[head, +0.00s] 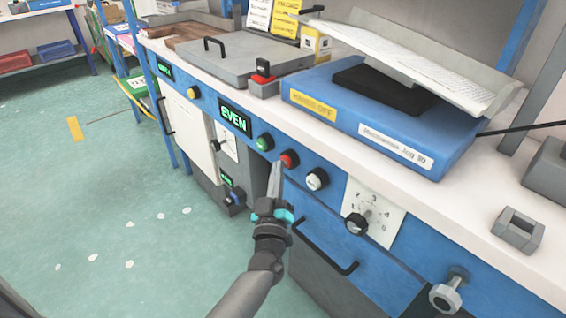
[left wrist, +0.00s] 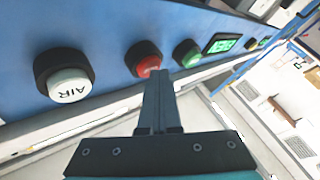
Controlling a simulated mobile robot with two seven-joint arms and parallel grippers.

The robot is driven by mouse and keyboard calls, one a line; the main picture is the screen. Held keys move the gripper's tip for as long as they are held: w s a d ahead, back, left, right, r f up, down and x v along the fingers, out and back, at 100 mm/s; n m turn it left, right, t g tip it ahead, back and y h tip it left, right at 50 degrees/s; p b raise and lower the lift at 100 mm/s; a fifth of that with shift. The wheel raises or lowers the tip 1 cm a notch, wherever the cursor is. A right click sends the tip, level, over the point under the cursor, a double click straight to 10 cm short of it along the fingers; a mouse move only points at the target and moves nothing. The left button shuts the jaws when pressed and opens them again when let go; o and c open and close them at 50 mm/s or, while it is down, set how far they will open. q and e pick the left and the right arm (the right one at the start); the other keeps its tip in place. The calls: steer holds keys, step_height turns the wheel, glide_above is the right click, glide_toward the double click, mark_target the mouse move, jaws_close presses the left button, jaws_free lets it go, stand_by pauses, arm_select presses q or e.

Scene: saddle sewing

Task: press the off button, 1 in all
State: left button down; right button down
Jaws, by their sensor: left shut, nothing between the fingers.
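A red button (head: 289,160) in a dark collar sits on the blue front panel of the bench, between a green button (head: 264,142) and a white button (head: 317,179). No lettering can be read on the red one. My left gripper (head: 276,168) is shut and empty, its fingertips pointing at the panel just beside the red button. In the left wrist view the shut fingertips (left wrist: 158,74) overlap the lower edge of the red button (left wrist: 146,64); I cannot tell whether they touch it. The white button (left wrist: 68,86) there reads AIR. My right gripper is not in view.
A green display (head: 235,118) reading EVEN is left of the buttons. A dial knob (head: 356,224) and a black handle (head: 327,248) are to the right and below. A blue box (head: 375,128) labelled Hands Off stands on the bench top. The floor at left is mostly clear.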

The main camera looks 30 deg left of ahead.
arm_select(q)
steer(key=shift+w+d, duration=0.1)
steer(key=shift+w, duration=0.05)
stand_by(0.4)
steer(key=shift+s+a+p, duration=0.2)
steer(key=shift+s+p, duration=0.05)
steer(key=shift+s, duration=0.2)
steer(key=shift+s+a+p, duration=0.2)
steer(key=shift+s, duration=0.25)
steer(key=shift+s, duration=0.1)
steer(key=s, duration=0.1)
steer(key=s+a+p, duration=0.1)
steer(key=s, duration=0.1)
steer(key=s+a+p, duration=0.1)
steer(key=shift+s, duration=0.25)
stand_by(0.5)
